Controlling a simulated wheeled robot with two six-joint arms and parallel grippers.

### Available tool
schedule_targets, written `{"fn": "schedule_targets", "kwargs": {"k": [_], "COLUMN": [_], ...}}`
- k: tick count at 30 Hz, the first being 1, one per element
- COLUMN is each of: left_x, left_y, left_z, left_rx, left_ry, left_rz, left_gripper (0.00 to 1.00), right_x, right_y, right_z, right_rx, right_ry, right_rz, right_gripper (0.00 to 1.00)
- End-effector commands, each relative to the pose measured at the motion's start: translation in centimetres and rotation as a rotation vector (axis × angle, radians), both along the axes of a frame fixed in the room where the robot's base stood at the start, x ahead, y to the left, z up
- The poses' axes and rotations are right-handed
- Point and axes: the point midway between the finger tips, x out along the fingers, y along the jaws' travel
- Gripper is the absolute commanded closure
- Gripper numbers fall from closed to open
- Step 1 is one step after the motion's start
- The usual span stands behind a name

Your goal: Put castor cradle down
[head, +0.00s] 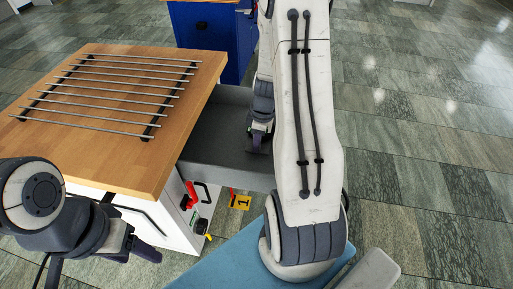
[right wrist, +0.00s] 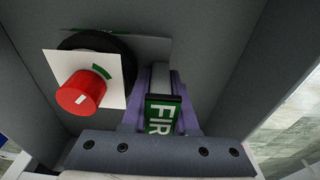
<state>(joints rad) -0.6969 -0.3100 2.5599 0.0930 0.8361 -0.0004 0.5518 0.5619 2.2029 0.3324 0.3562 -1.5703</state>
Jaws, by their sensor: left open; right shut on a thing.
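My right gripper (head: 258,142) reaches down into a grey open-topped trough (head: 215,135) beside the wooden table. In the right wrist view its purple fingers (right wrist: 161,112) are shut on the castor cradle (right wrist: 162,114), of which a green face with white letters "FIR" shows. The rest of it is mostly hidden between the fingers, and I cannot tell if it touches the trough floor. My left gripper (head: 143,247) is open and empty, low in front of the table's near side.
A red knob on a white square plate (right wrist: 112,90) stands left of the right fingers, with a black ring behind it. A rack of metal bars (head: 105,92) lies on the wooden table (head: 190,75). Grey walls close in around the right gripper. A blue cabinet (head: 210,35) stands behind.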

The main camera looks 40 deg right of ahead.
Motion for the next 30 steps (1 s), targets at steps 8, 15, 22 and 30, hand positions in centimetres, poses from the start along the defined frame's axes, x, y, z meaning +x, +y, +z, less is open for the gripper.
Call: {"fn": "schedule_targets", "kwargs": {"k": [8, 15, 22, 30], "left_x": [0.0, 0.0, 0.0, 0.0], "left_y": [0.0, 0.0, 0.0, 0.0], "left_z": [-0.6, -1.0, -1.0, -0.6], "left_rx": [0.0, 0.0, 0.0, 0.0], "left_ry": [0.0, 0.0, 0.0, 0.0], "left_rz": [0.0, 0.0, 0.0, 0.0], "left_gripper": [0.38, 0.38, 0.38, 0.38], "right_x": [0.1, 0.1, 0.0, 0.0], "right_y": [-0.1, 0.0, 0.0, 0.0], "right_z": [-2.2, -2.5, -2.5, -2.2], "right_rx": [-0.002, -0.002, 0.0, -0.001], "right_ry": [-0.002, -0.001, 0.001, 0.001], "right_rz": [0.001, 0.001, 0.001, 0.001], "right_gripper": [1.0, 1.0, 0.43, 0.43]}}
